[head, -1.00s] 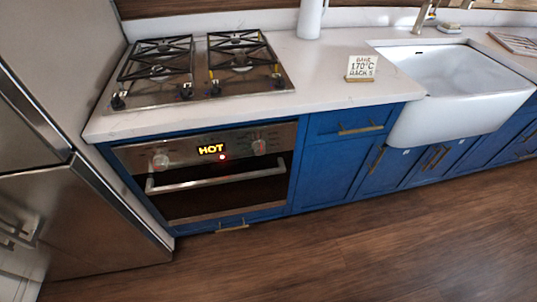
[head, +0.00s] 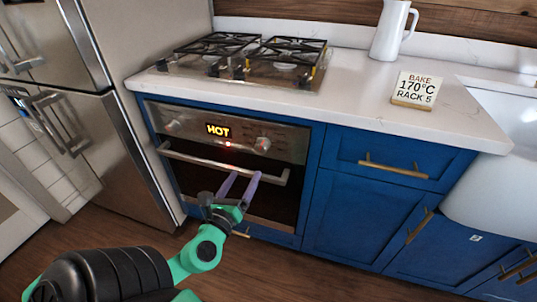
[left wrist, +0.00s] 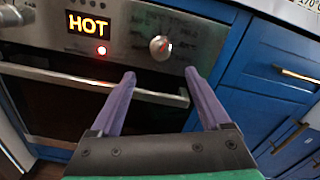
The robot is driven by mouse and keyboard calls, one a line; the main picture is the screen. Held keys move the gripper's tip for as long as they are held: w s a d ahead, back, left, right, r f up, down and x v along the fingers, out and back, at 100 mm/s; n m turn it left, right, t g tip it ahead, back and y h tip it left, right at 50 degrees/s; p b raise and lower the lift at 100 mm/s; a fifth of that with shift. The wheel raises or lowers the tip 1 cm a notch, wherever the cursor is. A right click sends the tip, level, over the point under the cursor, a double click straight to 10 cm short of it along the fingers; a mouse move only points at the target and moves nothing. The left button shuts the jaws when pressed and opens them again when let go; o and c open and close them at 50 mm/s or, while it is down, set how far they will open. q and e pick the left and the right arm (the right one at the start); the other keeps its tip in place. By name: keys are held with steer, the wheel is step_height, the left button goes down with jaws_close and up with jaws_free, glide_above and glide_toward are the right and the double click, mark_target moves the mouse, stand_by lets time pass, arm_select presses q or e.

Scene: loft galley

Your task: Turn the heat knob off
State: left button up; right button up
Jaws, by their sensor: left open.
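The oven's control panel has a silver knob on its right (head: 263,143) and another on its left (head: 172,124). Which one is the heat knob I cannot tell from labels. Between them a display (head: 218,130) glows "HOT", with a lit red lamp (head: 228,144) below it. My left gripper (head: 245,175) is open and empty, its purple fingers in front of the oven door, below the right knob. In the left wrist view the right knob (left wrist: 160,47) lies just beyond and between the fingertips, apart from them. My right gripper is not in view.
The oven door's handle bar (head: 222,163) crosses below the knobs, close to the fingers. A gas cooktop (head: 240,68) sits above. A sign (head: 414,90) reading "BAKE 170°C RACK 5" and a white jug (head: 392,30) stand on the counter. The fridge (head: 145,120) is at left.

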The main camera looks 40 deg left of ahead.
mark_target(260, 150)
arm_select(q)
steer(key=p+x, duration=0.1)
steer(key=x, duration=1.1)
steer(key=shift+w+p, duration=0.2)
steer(key=shift+p, duration=0.15)
jaws_close()
